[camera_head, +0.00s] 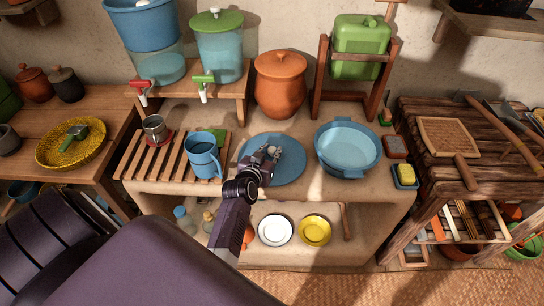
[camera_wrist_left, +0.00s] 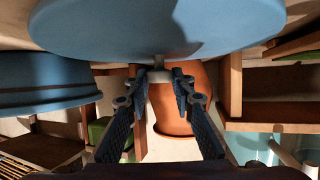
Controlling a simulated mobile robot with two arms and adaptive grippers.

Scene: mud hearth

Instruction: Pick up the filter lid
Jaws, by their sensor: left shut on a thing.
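The filter lid (camera_head: 287,173) is a flat round blue disc in the middle of the head view, over the mud counter. My left gripper (camera_head: 269,153) reaches it from the front and is shut at its centre. In the left wrist view the lid (camera_wrist_left: 120,25) fills the top, and the gripper's fingertips (camera_wrist_left: 158,74) close on its small knob, which they mostly hide. How far the lid is above the counter is hard to tell. The blue filter top (camera_head: 143,28) at the upper left stands open, with something white inside. My right gripper is not in view.
A blue basin (camera_head: 348,148) stands close to the right of the lid, and a blue mug (camera_head: 203,156) on a slatted rack (camera_head: 150,165) to its left. A clay pot (camera_head: 281,85) stands behind. A green-lidded water container (camera_head: 218,48) is beside the filter.

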